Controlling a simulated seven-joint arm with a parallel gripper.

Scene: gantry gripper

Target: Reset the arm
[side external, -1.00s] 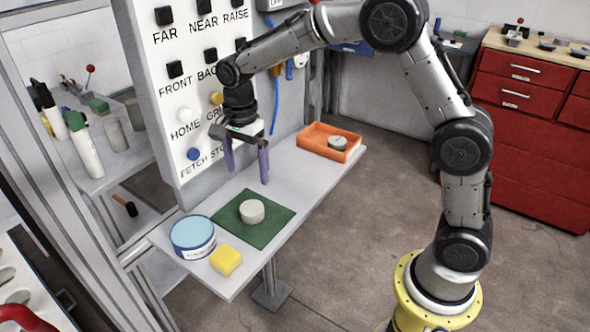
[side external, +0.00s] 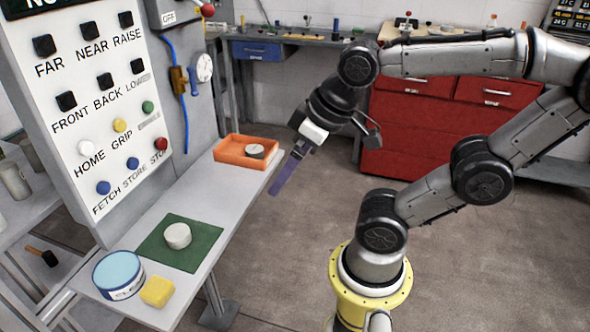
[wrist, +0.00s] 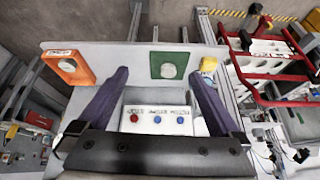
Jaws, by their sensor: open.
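My gripper (side external: 283,182) hangs in the air to the right of the bench, with its purple fingers pointing down and left. In the wrist view my gripper (wrist: 158,76) has its two fingers spread apart, with nothing held between them. A white button panel (side external: 95,100) stands upright at the left, behind the bench (side external: 215,178). It carries labelled black, white, yellow, green, blue and red buttons. In the wrist view a red and two blue buttons of the panel (wrist: 155,108) show between the fingers.
A grey puck (side external: 177,236) sits on a green mat (side external: 205,250). Another puck (side external: 255,151) lies in an orange tray (side external: 232,160). Red drawers (side external: 415,140) stand behind; the floor between is clear.

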